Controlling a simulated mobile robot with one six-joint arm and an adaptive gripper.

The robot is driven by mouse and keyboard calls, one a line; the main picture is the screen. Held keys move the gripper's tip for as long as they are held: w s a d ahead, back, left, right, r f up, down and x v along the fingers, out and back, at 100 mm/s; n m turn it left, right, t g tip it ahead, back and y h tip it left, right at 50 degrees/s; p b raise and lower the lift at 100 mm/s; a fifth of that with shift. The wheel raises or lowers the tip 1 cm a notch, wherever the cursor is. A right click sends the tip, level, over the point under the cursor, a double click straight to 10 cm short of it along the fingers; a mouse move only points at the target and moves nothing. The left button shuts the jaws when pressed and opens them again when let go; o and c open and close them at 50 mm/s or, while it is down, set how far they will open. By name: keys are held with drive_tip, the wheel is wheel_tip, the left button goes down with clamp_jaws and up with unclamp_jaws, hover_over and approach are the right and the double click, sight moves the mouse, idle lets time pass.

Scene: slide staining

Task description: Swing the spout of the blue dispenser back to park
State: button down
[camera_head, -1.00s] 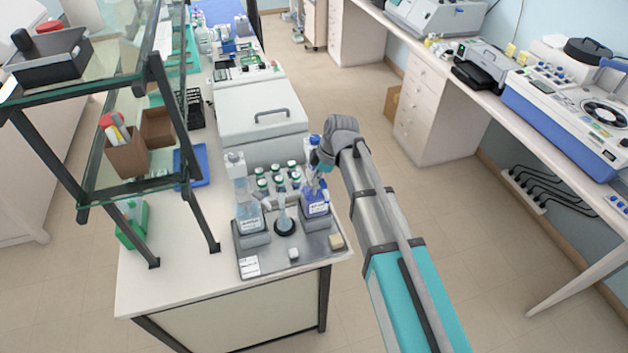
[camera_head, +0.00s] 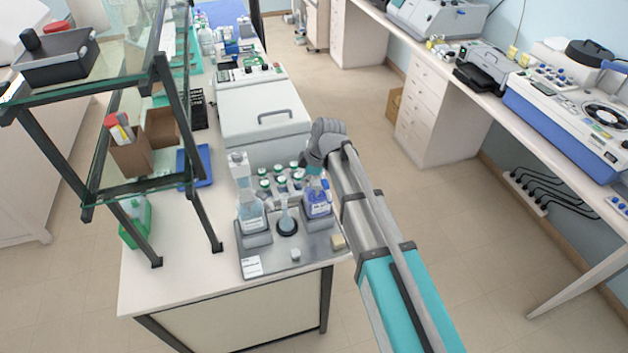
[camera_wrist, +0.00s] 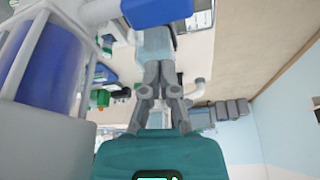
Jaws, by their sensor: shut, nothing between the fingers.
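The blue dispenser (camera_head: 318,203) is a bottle of blue liquid at the right of a grey tray on the bench. My wrist hides its top and spout in the head view. In the wrist view its blue body (camera_wrist: 48,65) stands close at the left inside a pale frame. A bright blue part (camera_wrist: 156,11), apparently of its head, crosses the top edge. My gripper (camera_wrist: 159,72) is shut and empty, beside the bottle and below that blue part in the picture. I cannot tell whether it touches the dispenser.
A clear dispenser (camera_head: 251,212) stands at the tray's left, with a small flask (camera_head: 285,220) between the two. Several green-capped bottles (camera_head: 281,183) stand behind. A white lidded machine (camera_head: 262,117) is farther back. A glass shelf rack (camera_head: 150,185) rises at the left.

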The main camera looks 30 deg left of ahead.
drive_tip(key=p+v, duration=0.8)
drive_tip(key=v, duration=0.2)
drive_tip(key=shift+w+a+p, duration=0.15)
drive_tip(key=shift+w+p, duration=0.2)
drive_tip(key=shift+p, duration=0.05)
idle(0.5)
drive_tip(key=w+d+f+m+t+b, duration=0.1)
drive_tip(key=d+f+m+b, duration=0.3)
drive_tip(key=d, duration=0.5)
drive_tip(key=w+d+f+m+h+b, duration=0.1)
drive_tip(key=d+f+m+b, duration=0.35)
drive_tip(key=d, duration=0.45)
drive_tip(key=w+d+f+m+t+b, duration=0.1)
drive_tip(key=d+f+m+b, duration=0.35)
drive_tip(key=d, duration=0.45)
drive_tip(key=s+d+f+m+b, duration=0.2)
drive_tip(key=d+f+m+b, duration=0.1)
drive_tip(key=d, duration=0.4)
drive_tip(key=s+d+f+m+h+b, duration=0.1)
drive_tip(key=d+f+m+b, duration=0.2)
drive_tip(key=d, duration=0.4)
drive_tip(key=s+d+f+m+h+b, duration=0.1)
drive_tip(key=s+d+f+m+b, duration=0.1)
drive_tip(key=d, duration=0.5)
drive_tip(key=shift+s+d+f+m+b, duration=0.3)
drive_tip(key=shift+f+m+b, duration=0.35)
drive_tip(key=shift+f+m, duration=0.8)
drive_tip(key=shift+a+r+m, duration=0.1)
drive_tip(key=shift+r+m, duration=0.15)
